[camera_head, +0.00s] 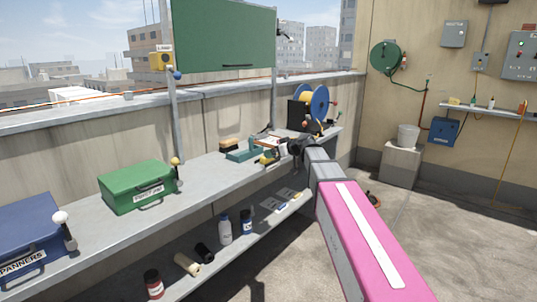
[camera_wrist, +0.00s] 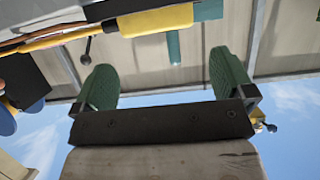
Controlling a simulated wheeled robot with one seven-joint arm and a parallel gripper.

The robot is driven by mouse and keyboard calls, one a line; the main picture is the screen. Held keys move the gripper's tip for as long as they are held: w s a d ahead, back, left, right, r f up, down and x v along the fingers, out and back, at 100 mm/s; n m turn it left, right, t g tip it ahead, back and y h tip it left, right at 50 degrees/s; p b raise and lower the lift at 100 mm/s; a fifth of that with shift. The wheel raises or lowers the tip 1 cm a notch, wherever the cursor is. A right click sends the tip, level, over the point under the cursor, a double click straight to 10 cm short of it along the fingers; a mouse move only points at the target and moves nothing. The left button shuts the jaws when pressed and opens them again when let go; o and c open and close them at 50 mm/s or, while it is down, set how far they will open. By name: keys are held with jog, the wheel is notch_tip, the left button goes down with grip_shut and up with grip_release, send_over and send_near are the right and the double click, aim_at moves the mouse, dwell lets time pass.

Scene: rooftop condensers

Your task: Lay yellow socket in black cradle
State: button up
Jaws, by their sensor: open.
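My gripper (camera_head: 298,147) reaches over the far part of the grey bench. In the wrist view its two green-padded fingers (camera_wrist: 163,78) stand wide apart with nothing between them. A yellow piece (camera_head: 268,157), perhaps the yellow socket, shows just left of my gripper. A yellow rounded piece (camera_wrist: 155,20) also lies along the top of the wrist view, beyond the fingertips and apart from them; I cannot tell if it is the same thing. I cannot pick out the black cradle for certain; my gripper and arm hide part of the bench there.
A teal stand (camera_head: 241,155) sits left of my gripper, with a green toolbox (camera_head: 138,186) further left. A blue-and-yellow cable reel (camera_head: 313,99) and a black panel (camera_head: 297,115) stand behind. Posts carry a green board (camera_head: 225,38). Bottles stand on the lower shelf (camera_head: 210,266).

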jog(key=v, duration=0.6)
jog(key=s+d+f+m+g+h, duration=0.2)
jog(key=s+d+f, duration=0.3)
jog(key=s+f, duration=0.4)
jog(key=s+d+f+m+g+h, duration=0.3)
jog(key=s+d+f+m+h, duration=0.2)
jog(key=s+f, duration=0.4)
jog(key=s+d+f+m+g+h, duration=0.3)
jog(key=s+f, duration=0.6)
jog(key=f, duration=0.7)
jog(key=shift+d+h, duration=0.4)
jog(key=shift+d, duration=0.5)
jog(key=shift+s, duration=0.15)
